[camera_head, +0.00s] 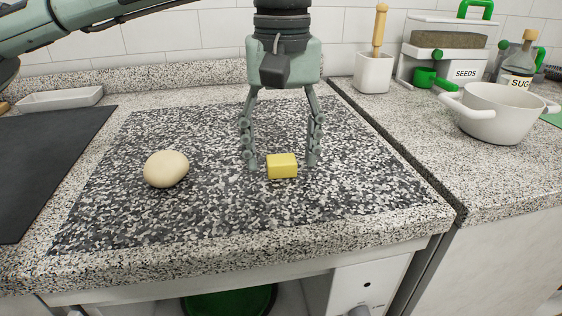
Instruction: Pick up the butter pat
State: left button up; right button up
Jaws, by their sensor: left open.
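The butter pat (282,167) is a small yellow block. It lies on the dark speckled board in the middle of the counter. My left gripper (281,163) points straight down above it, with its two fingers spread wide. In the picture one fingertip is left of the butter and the other is right of it, with a gap on each side. Whether the fingertips are level with the butter or a little behind it is hard to tell. Nothing is held. My right gripper is not in view.
A pale round dough ball or egg-like object (166,169) sits left of the butter. A white pot (490,115), a crock with a wooden handle (373,73) and a seeds container (446,62) stand at the right. A dark panel (45,165) lies left. The board's front is clear.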

pick_arm(q)
jog(key=shift+f, duration=0.55)
jog(key=c, duration=0.9)
jog(key=shift+r, duration=0.1)
